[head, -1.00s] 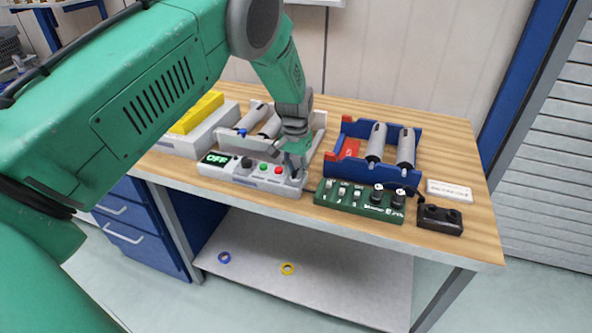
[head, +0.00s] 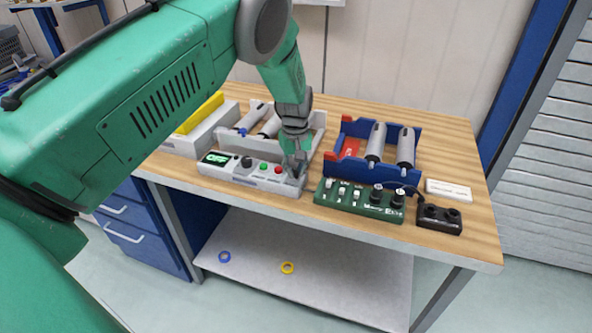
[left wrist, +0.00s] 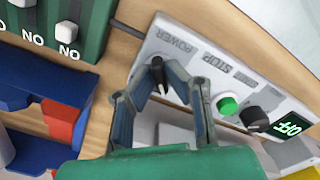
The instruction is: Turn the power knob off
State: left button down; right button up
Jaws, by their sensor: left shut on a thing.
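The white control box (head: 238,178) lies along the front of the wooden workbench, with a dark display (head: 215,158) that reads OFF in green. The black power knob (left wrist: 158,75), beside the word POWER, is at the box's right end in the head view. It shows between my fingers in the left wrist view, and my gripper hides it in the head view. My left gripper (head: 294,172) points down over that end. In the left wrist view the left gripper (left wrist: 157,76) has its fingertips on both sides of the knob, shut on it. My right gripper is not in view.
Behind are a blue tray (head: 345,165) with grey cylinders and a white tray (head: 318,122). On the control box are a green button (left wrist: 228,105) and another black knob (left wrist: 258,118).

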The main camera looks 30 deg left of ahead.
pick_arm(q)
jog(key=shift+w+a+r+n, duration=0.1)
jog(key=shift+w+r+n, duration=0.2)
jog(key=shift+n, duration=0.3)
jog(key=c, duration=1.7)
grip_release()
jog(key=shift+o, duration=0.4)
jog(key=shift+s+f, duration=0.1)
notch_tip(320, 180, up, 12)
jog(key=shift+f, duration=0.1)
